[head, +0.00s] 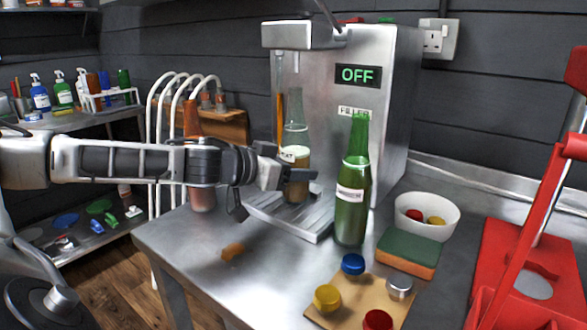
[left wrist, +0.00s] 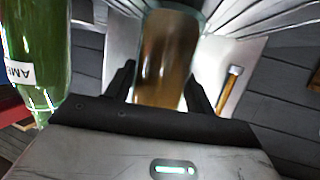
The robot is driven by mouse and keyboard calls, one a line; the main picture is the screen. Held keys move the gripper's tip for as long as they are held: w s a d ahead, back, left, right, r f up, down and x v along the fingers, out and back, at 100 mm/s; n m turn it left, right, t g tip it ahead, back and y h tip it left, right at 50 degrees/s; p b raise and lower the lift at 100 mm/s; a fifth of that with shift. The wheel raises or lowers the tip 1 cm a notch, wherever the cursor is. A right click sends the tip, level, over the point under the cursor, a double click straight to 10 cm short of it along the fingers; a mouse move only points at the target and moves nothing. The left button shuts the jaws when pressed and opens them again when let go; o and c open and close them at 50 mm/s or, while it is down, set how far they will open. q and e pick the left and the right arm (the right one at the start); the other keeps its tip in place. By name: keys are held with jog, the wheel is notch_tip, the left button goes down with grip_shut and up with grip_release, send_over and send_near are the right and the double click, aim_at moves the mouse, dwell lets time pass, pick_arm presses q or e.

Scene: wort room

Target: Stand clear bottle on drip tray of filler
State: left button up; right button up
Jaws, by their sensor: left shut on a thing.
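The clear bottle (head: 296,140) is upright, with brown liquid in its lower part and a pale label. My left gripper (head: 291,178) is shut around its lower body. In the left wrist view the brown-filled bottle (left wrist: 163,55) sits between the two dark fingers (left wrist: 161,92). The steel filler (head: 376,110) has a green "OFF" display, and its nozzle hangs above the bottle area. The bottle is over the drip tray (head: 312,228); the gripper partly hides its base, so I cannot tell whether it touches. My right gripper is not in view.
A green bottle (head: 351,205) stands just right of the tray. Near it are a white bowl (head: 408,222) of caps, a sponge (head: 408,254), a board (head: 345,310) with several caps and a red capper (head: 520,270). A brown bottle (head: 196,125) stands left, behind my arm.

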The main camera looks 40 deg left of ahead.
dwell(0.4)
pick_arm(q)
jog(key=o, duration=1)
jog(key=shift+o, duration=0.2)
jog(key=shift+f, duration=0.1)
jog(key=b+v, duration=0.3)
jog(key=v, duration=1.3)
